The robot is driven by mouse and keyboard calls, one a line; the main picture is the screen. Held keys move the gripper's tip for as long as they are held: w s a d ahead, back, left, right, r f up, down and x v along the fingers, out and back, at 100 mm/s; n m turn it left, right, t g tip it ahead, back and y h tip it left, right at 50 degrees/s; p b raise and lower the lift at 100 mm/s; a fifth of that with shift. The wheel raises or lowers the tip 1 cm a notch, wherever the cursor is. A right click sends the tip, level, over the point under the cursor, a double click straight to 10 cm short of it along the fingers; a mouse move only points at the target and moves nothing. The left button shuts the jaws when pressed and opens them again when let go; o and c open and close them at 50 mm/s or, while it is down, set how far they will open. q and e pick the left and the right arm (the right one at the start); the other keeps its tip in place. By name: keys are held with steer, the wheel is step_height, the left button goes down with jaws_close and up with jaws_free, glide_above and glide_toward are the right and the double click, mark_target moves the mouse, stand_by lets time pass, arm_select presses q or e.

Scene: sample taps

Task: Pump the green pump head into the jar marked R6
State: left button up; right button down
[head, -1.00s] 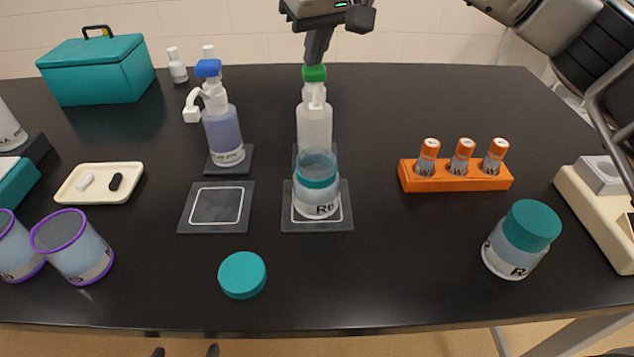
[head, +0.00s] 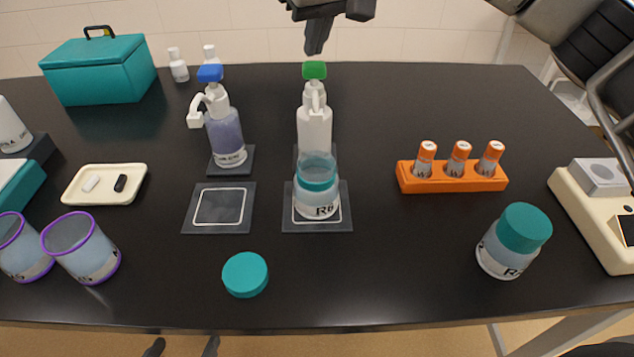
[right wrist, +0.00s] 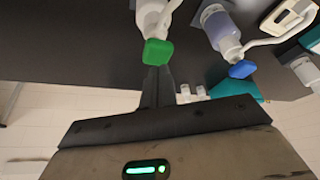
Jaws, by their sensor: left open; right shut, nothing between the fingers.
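The green pump head (head: 314,70) tops an upright white bottle (head: 314,128) behind the jar marked R6 (head: 316,200). The jar is open, with a teal band near its top, and stands on a square dark mat (head: 340,217). The pump's spout points toward the jar side. My right gripper (head: 316,48) is shut and empty, above the green head with a small gap. In the right wrist view its fingertips (right wrist: 157,72) are near the green head (right wrist: 157,52). My left gripper (head: 183,347) is open, its fingertips just showing at the bottom edge.
A blue-headed pump bottle (head: 223,130) stands left of the green one, behind an empty mat (head: 219,207). A teal lid (head: 245,274) lies in front. An orange rack (head: 450,178) and a teal-lidded jar (head: 514,240) are at right. Two purple-rimmed cups (head: 82,247) stand left.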

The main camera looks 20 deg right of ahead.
steer(key=shift+r, duration=0.1)
step_height(320, 180, up, 6)
steer(key=p, duration=0.5)
stand_by(0.4)
